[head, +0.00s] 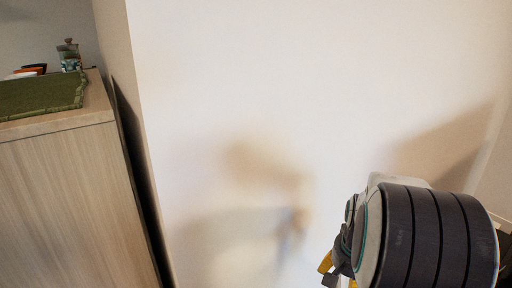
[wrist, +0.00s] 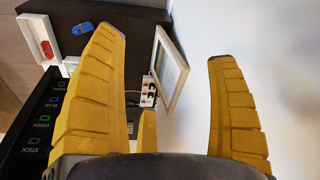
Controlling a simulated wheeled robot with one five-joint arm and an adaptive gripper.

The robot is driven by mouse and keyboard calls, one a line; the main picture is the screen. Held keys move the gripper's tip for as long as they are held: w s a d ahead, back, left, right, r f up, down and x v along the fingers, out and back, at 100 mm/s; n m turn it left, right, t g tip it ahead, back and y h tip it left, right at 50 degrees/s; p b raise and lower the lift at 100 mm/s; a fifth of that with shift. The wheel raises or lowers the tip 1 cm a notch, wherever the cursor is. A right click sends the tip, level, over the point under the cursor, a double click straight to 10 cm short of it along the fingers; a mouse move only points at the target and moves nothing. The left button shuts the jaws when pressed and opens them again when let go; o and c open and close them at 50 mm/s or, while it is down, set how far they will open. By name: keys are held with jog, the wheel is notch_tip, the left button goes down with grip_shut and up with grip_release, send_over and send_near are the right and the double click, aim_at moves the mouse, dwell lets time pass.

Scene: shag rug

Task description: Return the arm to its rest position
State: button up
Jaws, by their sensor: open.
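In the head view my arm fills the lower right corner in front of a white wall. Only small yellow parts of my gripper (head: 326,262) show there, low beside the arm, and its fingertips are hidden or out of frame.
In the head view a light wooden cabinet (head: 70,200) stands at the left, with a green mat (head: 45,95) and a glass jar (head: 68,55) on top. The wrist view shows a dark surface with a blue item (wrist: 83,28), a white tray holding something red (wrist: 46,48), a white-framed panel (wrist: 168,68), and a black labelled board (wrist: 42,115). White wall (wrist: 285,60) lies right.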

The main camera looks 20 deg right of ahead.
jog(key=s+a+r+n+t+p, duration=0.1)
jog(key=s+a+r+n+p, duration=0.2)
jog(key=a+r, duration=0.7)
jog(key=s+a+r+n+y+p, duration=0.1)
jog(key=s+a+r+n+p, duration=0.1)
jog(key=a+r+n+p, duration=0.6)
jog(key=a+r+p, duration=0.1)
jog(key=a, duration=0.2)
jog(key=shift+s+a+r+n+t+y, duration=0.2)
jog(key=shift+s+r+n+t+y, duration=0.1)
jog(key=shift+s+r+t, duration=0.1)
